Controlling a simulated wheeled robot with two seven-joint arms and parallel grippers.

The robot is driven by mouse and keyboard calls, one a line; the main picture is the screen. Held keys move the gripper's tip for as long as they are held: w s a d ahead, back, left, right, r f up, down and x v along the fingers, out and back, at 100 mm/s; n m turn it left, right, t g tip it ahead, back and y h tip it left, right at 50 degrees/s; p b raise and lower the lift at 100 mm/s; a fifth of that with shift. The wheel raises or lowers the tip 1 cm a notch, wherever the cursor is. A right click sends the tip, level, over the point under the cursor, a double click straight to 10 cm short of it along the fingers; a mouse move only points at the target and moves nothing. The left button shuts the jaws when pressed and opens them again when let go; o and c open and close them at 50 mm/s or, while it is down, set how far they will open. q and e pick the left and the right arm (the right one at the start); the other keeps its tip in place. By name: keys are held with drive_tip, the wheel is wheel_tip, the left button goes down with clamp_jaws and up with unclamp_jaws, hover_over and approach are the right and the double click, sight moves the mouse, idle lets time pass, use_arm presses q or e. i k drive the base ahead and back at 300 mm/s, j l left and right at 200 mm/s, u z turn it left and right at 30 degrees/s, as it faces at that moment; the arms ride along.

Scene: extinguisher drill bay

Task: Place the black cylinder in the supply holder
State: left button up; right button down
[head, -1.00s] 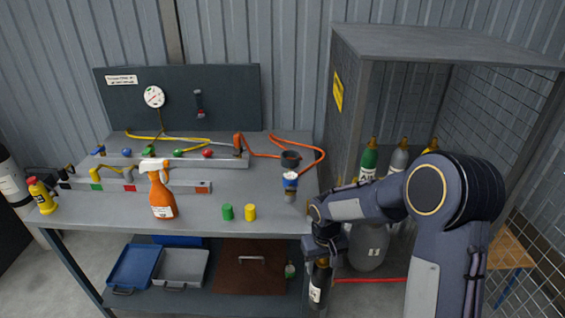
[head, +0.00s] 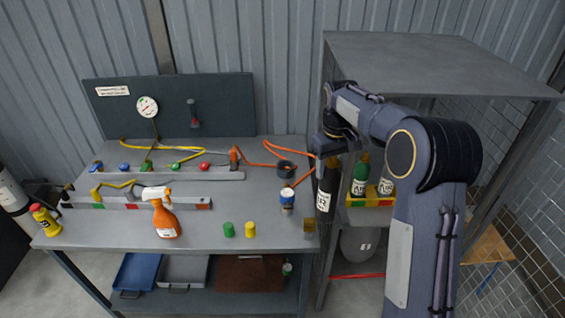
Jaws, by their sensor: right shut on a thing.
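The black cylinder (head: 325,197), with a white label, hangs upright in my right gripper (head: 328,164). The gripper is shut around its upper end. The cylinder is at the front left of the cage, near the right end of the bench. My right arm hides the rack's right part. My left gripper is not in view.
The cage's roof (head: 430,62) and front post are close to my right arm. A large grey cylinder (head: 360,245) stands below the rack.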

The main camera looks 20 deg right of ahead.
sight(285, 174)
drive_tip(key=i, duration=1)
drive_tip(key=j, duration=0.05)
